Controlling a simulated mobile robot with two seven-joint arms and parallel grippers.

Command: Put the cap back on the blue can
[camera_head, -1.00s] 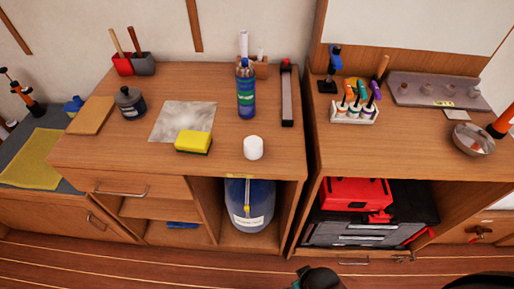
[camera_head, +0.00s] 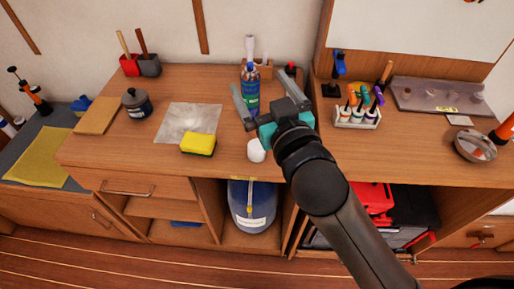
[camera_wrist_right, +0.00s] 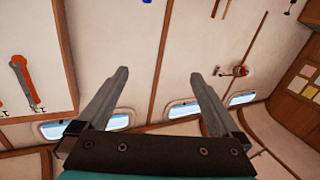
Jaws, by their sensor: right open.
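The blue can (camera_head: 251,92) stands upright at the back middle of the wooden counter. It has a green and white label. A small white cap (camera_head: 256,151) sits on the counter in front of it, near the front edge. My right gripper (camera_head: 257,80) is open, its two fingers on either side of the can in the head view. The wrist view shows its fingers (camera_wrist_right: 158,76) with only wall and windows between them, so nothing is held. How far the fingers are from the can I cannot tell. My left gripper is not in view.
A yellow sponge (camera_head: 198,143) and a grey sheet (camera_head: 188,122) lie left of the cap. A dark jar (camera_head: 137,104) stands further left. A pen rack (camera_head: 357,115) is on the right counter. A large blue container (camera_head: 252,209) is in the shelf below.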

